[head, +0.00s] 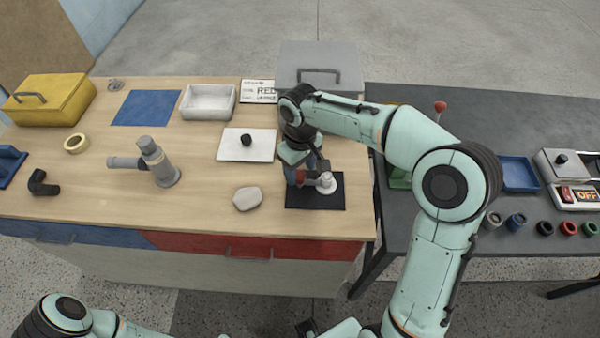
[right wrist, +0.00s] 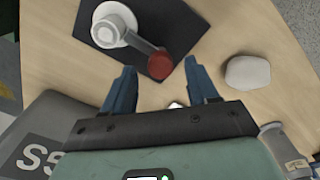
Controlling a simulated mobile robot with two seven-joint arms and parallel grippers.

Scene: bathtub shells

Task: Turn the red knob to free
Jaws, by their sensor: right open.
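The red knob (head: 300,176) is on the end of a short grey arm that reaches sideways from a round white fixture (head: 327,184) on a black mat (head: 318,204), near the table's right front corner. My right gripper (head: 306,169) is right above the knob. In the right wrist view the red knob (right wrist: 160,66) shows just beyond and between the blue fingertips of the open right gripper (right wrist: 160,74). I cannot tell whether a finger touches it. Part of my left arm shows at the bottom left of the head view; its gripper does not clearly show.
A pale stone-like lump (head: 247,198) and a grey pipe fitting (head: 155,162) stand left of the mat. A white plate with a black knob (head: 235,153) lies behind, near a large grey box (head: 320,60). A dark table (head: 480,120) stands to the right.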

